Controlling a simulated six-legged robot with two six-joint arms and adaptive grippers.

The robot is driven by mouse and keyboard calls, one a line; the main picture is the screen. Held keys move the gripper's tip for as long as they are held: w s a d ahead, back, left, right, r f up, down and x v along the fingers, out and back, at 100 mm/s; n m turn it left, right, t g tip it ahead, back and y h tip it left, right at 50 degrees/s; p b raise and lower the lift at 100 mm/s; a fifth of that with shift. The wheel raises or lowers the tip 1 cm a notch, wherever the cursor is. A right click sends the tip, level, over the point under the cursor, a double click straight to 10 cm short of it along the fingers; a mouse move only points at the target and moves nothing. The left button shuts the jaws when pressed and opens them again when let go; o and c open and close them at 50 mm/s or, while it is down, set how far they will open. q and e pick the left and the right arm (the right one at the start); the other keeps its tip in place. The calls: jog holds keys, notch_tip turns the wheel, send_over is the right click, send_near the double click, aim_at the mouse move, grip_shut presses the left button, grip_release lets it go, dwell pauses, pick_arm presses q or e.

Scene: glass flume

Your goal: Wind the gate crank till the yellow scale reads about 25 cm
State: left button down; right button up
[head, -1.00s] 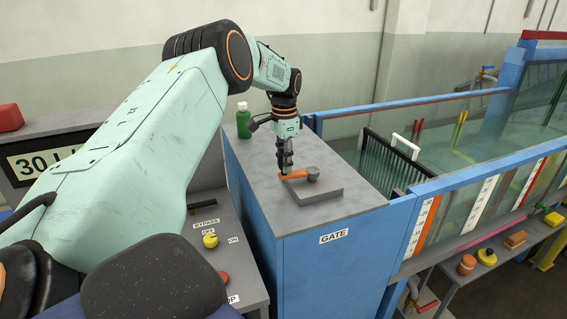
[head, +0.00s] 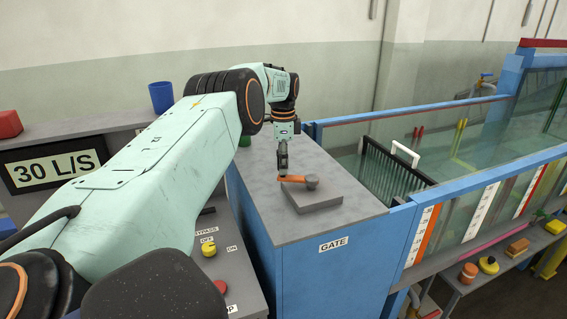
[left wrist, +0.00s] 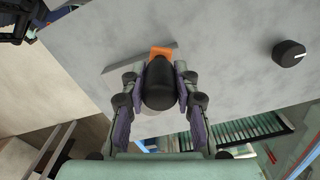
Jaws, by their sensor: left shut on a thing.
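The gate crank (head: 294,180) has an orange arm and a grey hub (head: 311,183), on a grey plate on top of the blue gate cabinet (head: 330,275). Its arm points left from the hub. My left gripper (head: 282,168) is shut on the crank's handle at the arm's outer end. In the left wrist view the dark rounded handle (left wrist: 160,86) sits between both fingers, with part of the orange arm (left wrist: 161,52) beyond it. Thin yellow strips (head: 459,137) show in the flume; I cannot read any figure on them. My right gripper is not in view.
The glass flume runs to the right with white graduated strips (head: 480,210) on its near wall. The gate's dark grille (head: 392,170) stands by the cabinet. A display reads 30 L/S (head: 58,168).

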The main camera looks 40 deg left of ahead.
pick_arm(q)
jog(key=shift+a+r, duration=0.1)
jog(key=shift+r, duration=0.05)
jog(key=c, duration=1)
grip_release()
jog(key=shift+s, duration=0.1)
notch_tip(320, 180, up, 7)
jog(key=shift+r, duration=0.2)
